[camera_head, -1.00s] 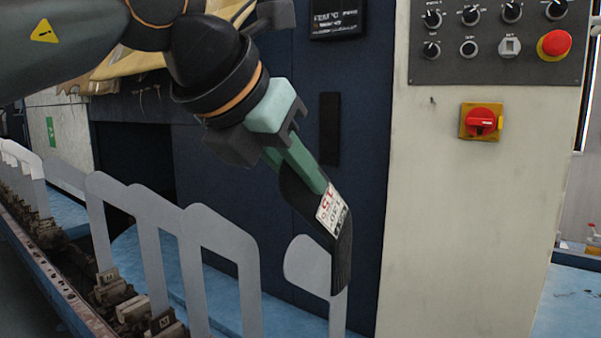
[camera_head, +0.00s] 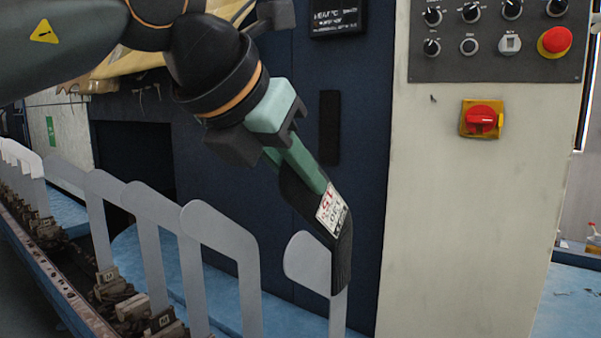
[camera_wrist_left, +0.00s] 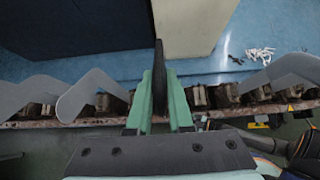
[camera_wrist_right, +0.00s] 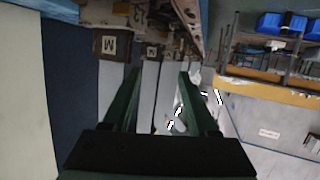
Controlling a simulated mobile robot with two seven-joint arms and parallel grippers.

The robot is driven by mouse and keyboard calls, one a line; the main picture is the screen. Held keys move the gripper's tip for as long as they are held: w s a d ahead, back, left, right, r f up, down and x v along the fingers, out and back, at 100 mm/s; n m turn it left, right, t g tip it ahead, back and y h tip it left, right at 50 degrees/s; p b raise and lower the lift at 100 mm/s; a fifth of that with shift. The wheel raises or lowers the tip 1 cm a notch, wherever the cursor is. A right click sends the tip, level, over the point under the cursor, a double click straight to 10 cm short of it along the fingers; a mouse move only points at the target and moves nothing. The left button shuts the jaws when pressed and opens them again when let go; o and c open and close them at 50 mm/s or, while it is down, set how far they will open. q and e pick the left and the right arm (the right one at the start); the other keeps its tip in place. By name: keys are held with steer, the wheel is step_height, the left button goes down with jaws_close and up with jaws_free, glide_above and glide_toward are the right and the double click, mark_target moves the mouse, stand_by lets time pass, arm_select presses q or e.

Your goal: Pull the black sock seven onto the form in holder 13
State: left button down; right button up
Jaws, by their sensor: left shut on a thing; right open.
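The black sock (camera_head: 342,262) hangs from my left gripper (camera_head: 318,182), with a white and red label near its upper part. My left gripper is shut on it. The sock's lower end overlaps a grey flat form (camera_head: 305,262) in the head view and hides part of it. I cannot tell whether the sock is around the form or only in front of it. In the left wrist view, the sock (camera_wrist_left: 160,78) shows as a thin dark strip between the fingers. My right gripper (camera_wrist_right: 160,78) is open and shows only in its own wrist view. No holder number 13 is readable.
Several empty grey forms (camera_head: 222,230) stand in a row to the left, in holders on a rail (camera_head: 40,255). Behind are a dark blue machine panel (camera_head: 245,150) and a pale cabinet (camera_head: 470,220) with a red switch (camera_head: 481,120). Blue crates (camera_wrist_right: 285,22) show in the right wrist view.

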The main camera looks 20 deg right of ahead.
mark_target(323, 229)
arm_select(q)
steer(key=shift+f+b, duration=0.45)
steer(key=shift+f, duration=0.05)
arm_select(e)
steer(key=shift+w+r+n+t+y, duration=0.15)
steer(key=shift+w+r+t, duration=0.2)
steer(key=shift+r, duration=0.5)
steer(key=shift+w+r+n+t+y, duration=0.1)
steer(key=shift+r+t, duration=0.35)
steer(key=shift+r, duration=0.35)
steer(key=shift+w+r+n+t+y, duration=0.15)
steer(key=shift+w+r+t, duration=0.2)
steer(key=shift+r, duration=0.5)
arm_select(q)
steer(key=shift+f, duration=0.1)
arm_select(e)
steer(key=shift+r+t, duration=0.25)
steer(key=shift+r, duration=0.15)
steer(key=shift+a+r, duration=0.1)
steer(key=shift+r, duration=0.25)
arm_select(q)
steer(key=shift+f+b, duration=0.25)
steer(key=shift+b, duration=0.05)
arm_select(e)
steer(key=shift+r+n+t+y, duration=0.3)
steer(key=shift+r+t, duration=0.1)
steer(key=shift+r, duration=0.55)
steer(key=shift+r, duration=0.35)
